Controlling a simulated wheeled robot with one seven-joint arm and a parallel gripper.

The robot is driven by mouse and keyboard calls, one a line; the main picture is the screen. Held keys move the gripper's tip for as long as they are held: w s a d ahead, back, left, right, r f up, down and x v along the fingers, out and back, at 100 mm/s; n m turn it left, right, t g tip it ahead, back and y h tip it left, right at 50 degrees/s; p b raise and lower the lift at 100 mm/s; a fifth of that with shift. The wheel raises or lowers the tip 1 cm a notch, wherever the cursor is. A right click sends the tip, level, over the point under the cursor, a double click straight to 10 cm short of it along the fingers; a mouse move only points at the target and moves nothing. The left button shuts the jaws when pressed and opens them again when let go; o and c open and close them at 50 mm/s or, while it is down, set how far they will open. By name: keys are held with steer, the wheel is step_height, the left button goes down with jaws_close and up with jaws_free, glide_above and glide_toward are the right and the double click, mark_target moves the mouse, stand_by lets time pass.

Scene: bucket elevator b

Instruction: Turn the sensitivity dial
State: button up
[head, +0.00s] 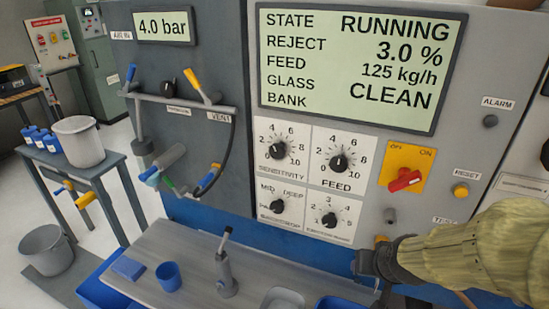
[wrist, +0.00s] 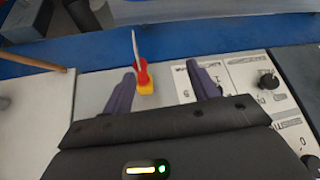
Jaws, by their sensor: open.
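The sensitivity dial (head: 278,150) is a black knob on a white scale plate, at the upper left of a block of dials on the grey panel in the head view. Its exact setting is too small to read. My gripper (head: 372,263) is at the panel's lower edge, below and right of that dial and well apart from it. In the wrist view my gripper (wrist: 162,70) has its two purple fingers spread apart, with no object gripped. A red and yellow fitting (wrist: 145,80) shows between them.
The feed dial (head: 337,162) is right of the sensitivity dial, with two more dials below. A red switch (head: 404,180) on a yellow plate is further right. The display (head: 350,60) reads RUNNING. A grey shelf (head: 190,260) with a blue cup (head: 168,277) juts out below.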

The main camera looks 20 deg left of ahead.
steer(key=w+a+r+n+t+y, duration=0.1)
steer(key=w+a+r+t+y, duration=0.25)
steer(key=a, duration=0.55)
steer(key=m+t+h+b, duration=0.1)
steer(key=t+h+b, duration=0.1)
steer(key=t, duration=0.5)
glide_toward(276, 153)
step_height(276, 153, down, 3)
steer(key=s, duration=0.1)
steer(key=s+a+r+m+t+h, duration=0.1)
steer(key=s+a+m+h, duration=0.1)
steer(key=s, duration=0.6)
steer(key=shift+s+a+r+h+b, duration=0.15)
steer(key=shift+a+r+h+b, duration=0.35)
steer(key=shift+h, duration=0.75)
steer(key=shift+a+f+t, duration=0.1)
steer(key=shift+t, duration=0.15)
steer(key=w+p, duration=0.1)
steer(key=w, duration=0.4)
steer(key=w+d+p, duration=0.1)
steer(key=w, duration=0.5)
steer(key=w+p, duration=0.1)
steer(key=w, duration=0.5)
steer(key=shift+w+d+p, duration=0.2)
steer(key=shift+p, duration=0.2)
steer(key=shift+c, duration=0.5)
